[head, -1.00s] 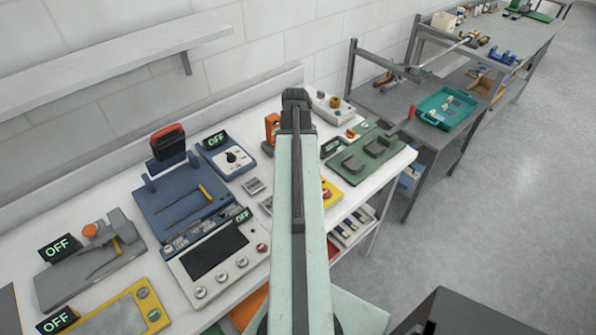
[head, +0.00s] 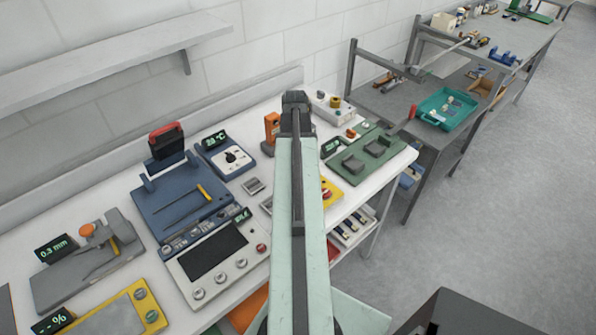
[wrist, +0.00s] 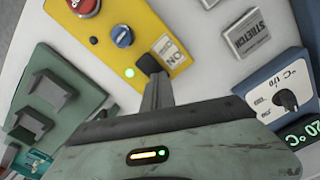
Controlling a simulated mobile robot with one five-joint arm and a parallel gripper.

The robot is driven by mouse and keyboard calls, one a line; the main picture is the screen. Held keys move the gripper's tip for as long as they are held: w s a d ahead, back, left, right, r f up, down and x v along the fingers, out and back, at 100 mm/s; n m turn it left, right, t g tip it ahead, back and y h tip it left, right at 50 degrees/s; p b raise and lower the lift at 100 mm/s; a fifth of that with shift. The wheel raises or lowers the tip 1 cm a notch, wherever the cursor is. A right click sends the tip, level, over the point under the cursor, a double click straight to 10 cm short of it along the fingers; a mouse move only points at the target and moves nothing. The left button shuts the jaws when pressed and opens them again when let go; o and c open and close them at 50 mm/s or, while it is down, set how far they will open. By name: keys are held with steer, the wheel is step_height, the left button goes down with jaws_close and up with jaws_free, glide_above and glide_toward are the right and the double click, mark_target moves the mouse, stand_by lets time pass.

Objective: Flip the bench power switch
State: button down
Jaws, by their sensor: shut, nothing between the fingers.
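In the head view a part of the yellow box (head: 332,192) shows right of my arm, which hides the switch and the gripper tips.
A blue dial unit (head: 226,156) with a lit temperature display, a blue tool station (head: 183,205) and a grey gauge station (head: 88,265) reading 0.3 mm stand left of my arm. A green board (head: 362,155) is close on the right. White bench (head: 262,205) shows between them.

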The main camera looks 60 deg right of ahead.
step_height(320, 180, up, 7)
steer(key=p, duration=0.7)
stand_by(0.3)
